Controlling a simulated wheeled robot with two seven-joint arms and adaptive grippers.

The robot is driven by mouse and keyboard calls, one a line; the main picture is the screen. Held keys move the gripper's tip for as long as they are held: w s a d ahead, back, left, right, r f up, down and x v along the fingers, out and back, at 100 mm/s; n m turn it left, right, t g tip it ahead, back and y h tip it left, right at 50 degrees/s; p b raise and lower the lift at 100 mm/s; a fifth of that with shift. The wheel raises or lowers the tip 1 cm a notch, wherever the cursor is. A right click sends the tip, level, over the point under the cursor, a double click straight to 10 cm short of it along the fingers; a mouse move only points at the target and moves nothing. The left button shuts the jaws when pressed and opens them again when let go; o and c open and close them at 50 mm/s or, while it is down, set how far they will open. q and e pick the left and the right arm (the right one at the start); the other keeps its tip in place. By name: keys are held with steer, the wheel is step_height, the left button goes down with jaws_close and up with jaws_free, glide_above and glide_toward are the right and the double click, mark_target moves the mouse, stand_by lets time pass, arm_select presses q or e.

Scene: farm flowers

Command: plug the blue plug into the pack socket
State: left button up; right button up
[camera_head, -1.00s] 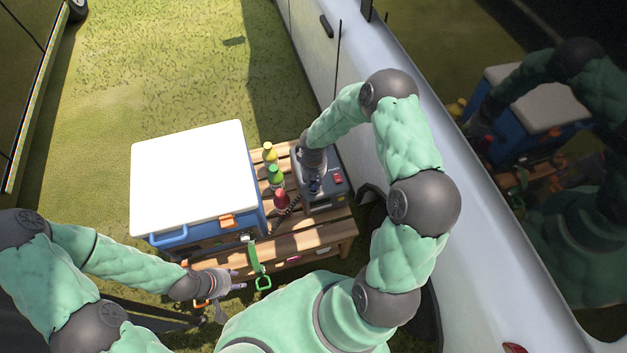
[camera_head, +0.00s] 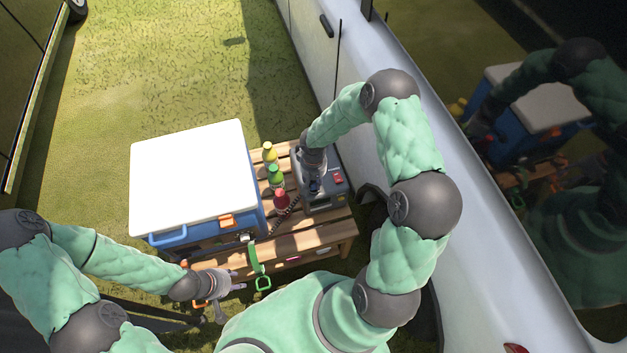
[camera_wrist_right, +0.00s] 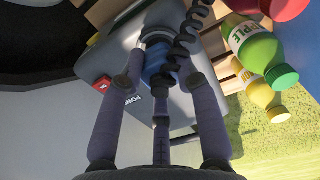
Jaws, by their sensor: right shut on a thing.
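The blue plug (camera_wrist_right: 160,68) is between the fingers of my right gripper (camera_wrist_right: 158,82), which is shut on it; a black coiled cable passes beside it. The plug's far end meets a round grey collar (camera_wrist_right: 154,37) on the pack, apparently the socket; how deep it sits I cannot tell. The grey pack (camera_head: 326,200) stands on the right end of the wooden bench. In the head view my right gripper (camera_head: 315,184) reaches down over the pack and mostly hides the plug. My left gripper (camera_head: 237,280) is open and empty before the bench.
A blue cooler (camera_head: 205,235) with a white lid stands left of the pack. Green (camera_head: 276,175), yellow (camera_head: 269,153) and red (camera_head: 282,198) bottles stand between them. A white vehicle (camera_head: 400,60) is close on the right.

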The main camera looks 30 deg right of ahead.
steer(key=shift+b, duration=0.4)
stand_by(0.9)
steer(key=shift+f+b, duration=0.6)
steer(key=o, duration=1.1)
steer(key=shift+o, duration=0.2)
steer(key=shift+r, duration=0.15)
step_height(320, 180, up, 12)
steer(key=shift+f, duration=0.1)
